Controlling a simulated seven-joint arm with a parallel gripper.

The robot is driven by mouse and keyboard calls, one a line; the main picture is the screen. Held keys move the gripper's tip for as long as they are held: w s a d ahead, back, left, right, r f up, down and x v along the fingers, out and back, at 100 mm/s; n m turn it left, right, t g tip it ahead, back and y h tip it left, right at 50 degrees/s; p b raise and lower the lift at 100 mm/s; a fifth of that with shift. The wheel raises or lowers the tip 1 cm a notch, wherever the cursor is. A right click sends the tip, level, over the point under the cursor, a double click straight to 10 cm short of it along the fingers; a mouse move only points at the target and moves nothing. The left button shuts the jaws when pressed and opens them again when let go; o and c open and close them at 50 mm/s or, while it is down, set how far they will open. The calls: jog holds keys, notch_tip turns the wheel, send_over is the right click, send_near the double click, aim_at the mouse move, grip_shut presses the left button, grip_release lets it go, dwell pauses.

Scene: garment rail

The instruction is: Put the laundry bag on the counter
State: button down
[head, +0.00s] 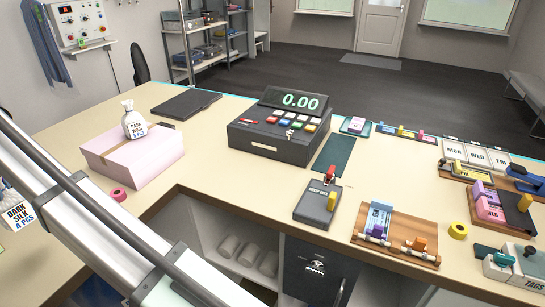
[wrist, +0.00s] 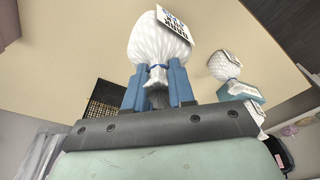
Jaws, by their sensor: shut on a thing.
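In the wrist view my gripper (wrist: 158,75) has its blue fingers shut on the tied neck of a white laundry bag (wrist: 158,45). The bag has a blue tie and a printed tag, too tilted to read. Its body lies beyond the fingertips, with the beige counter (wrist: 230,18) behind it; I cannot tell whether they touch. A second white bag (wrist: 222,66) is to the right, apart from the gripper. My gripper is not visible there.
On the counter (head: 225,92) are the pink box (head: 150,165), a dark flat pad (head: 186,104), a cash register (head: 280,128) and a card device (head: 318,204). Trays and stationery crowd the right. Some bare counter lies between pink box and register.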

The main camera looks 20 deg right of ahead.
jog(key=shift+w+d+r, duration=0.15)
jog(key=shift+d+r, duration=0.05)
jog(key=shift+r, duration=0.45)
jog(key=shift+w+d+r, duration=0.15)
jog(key=shift+r, duration=0.45)
jog(key=w+d+m+t, duration=0.1)
jog(key=w+d+m, duration=0.55)
jog(key=d, duration=0.95)
jog(key=w+d+m, duration=0.3)
jog(key=w+d, duration=0.6)
jog(key=d, duration=0.7)
jog(key=w+d+m+h, duration=0.15)
jog(key=d+m, duration=0.65)
jog(key=d, duration=2.2)
notch_tip(320, 180, down, 15)
jog(key=shift+a+f+t, duration=0.15)
jog(key=shift+a+t, duration=0.15)
jog(key=shift+t, duration=0.1)
jog(key=shift+s+f, duration=0.1)
